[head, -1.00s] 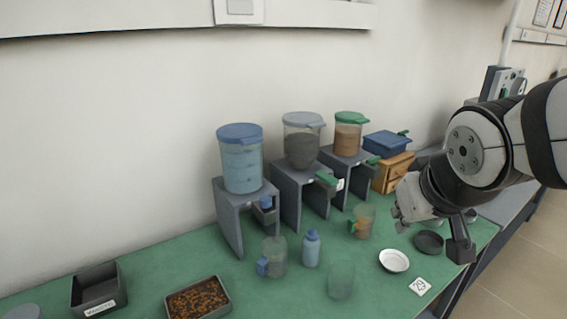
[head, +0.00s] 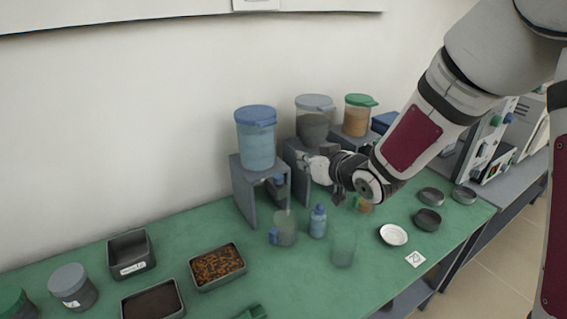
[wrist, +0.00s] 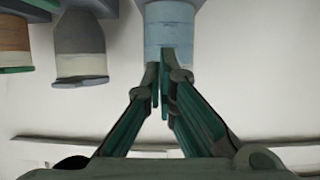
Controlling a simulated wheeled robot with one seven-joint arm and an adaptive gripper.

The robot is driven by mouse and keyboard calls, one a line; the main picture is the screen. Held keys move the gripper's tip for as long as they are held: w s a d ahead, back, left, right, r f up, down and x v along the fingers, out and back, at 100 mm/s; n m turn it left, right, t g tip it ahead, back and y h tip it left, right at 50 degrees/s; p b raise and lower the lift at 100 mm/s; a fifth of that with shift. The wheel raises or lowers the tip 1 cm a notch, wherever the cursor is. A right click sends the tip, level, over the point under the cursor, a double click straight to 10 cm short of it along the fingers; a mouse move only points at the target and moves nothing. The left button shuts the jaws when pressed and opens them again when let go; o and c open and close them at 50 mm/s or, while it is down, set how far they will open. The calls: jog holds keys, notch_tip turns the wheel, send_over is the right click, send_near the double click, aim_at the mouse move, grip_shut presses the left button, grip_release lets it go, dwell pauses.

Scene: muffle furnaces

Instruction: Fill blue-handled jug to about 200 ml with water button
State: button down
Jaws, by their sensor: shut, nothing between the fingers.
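The clear jug (head: 287,226) with a blue handle (head: 273,236) stands upright on the green table, in front of the water dispenser. I cannot make out any water in it. The dispenser's blue-lidded water tank (head: 256,150) sits on a grey stand (head: 242,192), with a small blue button part (head: 279,181) at its front. My gripper (wrist: 164,68) is shut and empty; in the wrist view its fingertips overlap the water tank (wrist: 168,25), and they look apart from it. In the head view my wrist is in the air right of that stand, partly hiding the neighbouring dispensers.
A blue bottle (head: 318,222) and a clear beaker (head: 343,249) stand right of the jug. A white dish (head: 393,235) and dark bowls (head: 427,220) lie farther right. Trays, one of brown pellets (head: 243,262), are at left. Grey (head: 315,122) and green-lidded dispensers (head: 357,118) stand alongside.

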jog(key=shift+a+f, duration=0.1)
jog(key=shift+a, duration=0.35)
send_over(282, 178)
jog(key=f, duration=0.3)
jog(key=shift+w+a+f+y+p, duration=0.15)
jog(key=shift+w+f+y+p, duration=0.15)
jog(key=shift+p, duration=0.05)
jog(key=shift+s+d+f+p, duration=0.1)
jog(key=shift+s+f+p, duration=0.05)
jog(key=shift+f, duration=0.45)
jog(key=shift+s+d+f+p, duration=0.1)
jog(key=shift+f+p, duration=0.05)
jog(key=shift+f, duration=1.15)
